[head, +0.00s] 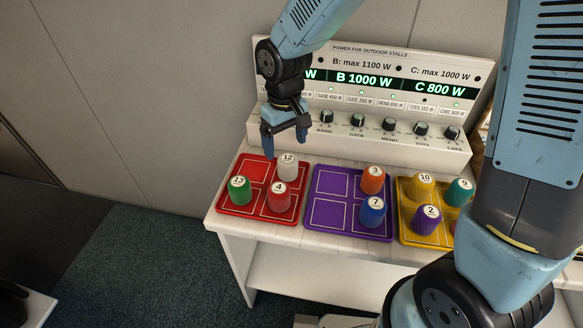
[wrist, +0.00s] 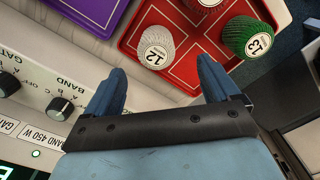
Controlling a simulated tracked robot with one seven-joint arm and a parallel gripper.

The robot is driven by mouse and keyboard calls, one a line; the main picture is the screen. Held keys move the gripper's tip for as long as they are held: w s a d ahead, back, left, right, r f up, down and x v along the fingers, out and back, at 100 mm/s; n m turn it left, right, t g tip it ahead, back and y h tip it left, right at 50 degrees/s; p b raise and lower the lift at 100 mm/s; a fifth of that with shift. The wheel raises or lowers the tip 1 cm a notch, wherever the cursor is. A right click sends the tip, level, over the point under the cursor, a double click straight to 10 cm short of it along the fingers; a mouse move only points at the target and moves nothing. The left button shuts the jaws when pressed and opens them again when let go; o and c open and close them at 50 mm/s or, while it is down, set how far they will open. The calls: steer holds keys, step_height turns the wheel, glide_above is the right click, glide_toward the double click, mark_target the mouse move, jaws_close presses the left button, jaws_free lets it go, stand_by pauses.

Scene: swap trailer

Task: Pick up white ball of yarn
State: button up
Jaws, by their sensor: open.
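The white ball of yarn (head: 288,168), labelled 12, stands in the far right compartment of the red tray (head: 232,205). In the wrist view the white yarn (wrist: 157,46) lies ahead of the fingertips, apart from them. My gripper (head: 284,149) is above the back of the red tray, close behind and slightly left of the white yarn in the head view. In the wrist view my gripper (wrist: 160,82) has its blue fingers spread with nothing between them.
Green yarn 13 (head: 239,190) and red yarn 4 (head: 279,197) share the red tray. A purple tray (head: 327,214) and a yellow tray (head: 408,233) hold more yarn to the right. A control panel with knobs (head: 357,120) rises behind the trays.

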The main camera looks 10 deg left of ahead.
mark_target(287, 158)
steer(key=shift+w+d+f, duration=0.1)
steer(key=shift+f, duration=2.15)
steer(key=shift+w+d+f, duration=0.1)
steer(key=shift+f, duration=2.1)
steer(key=shift+c, duration=0.3)
steer(key=c, duration=1.1)
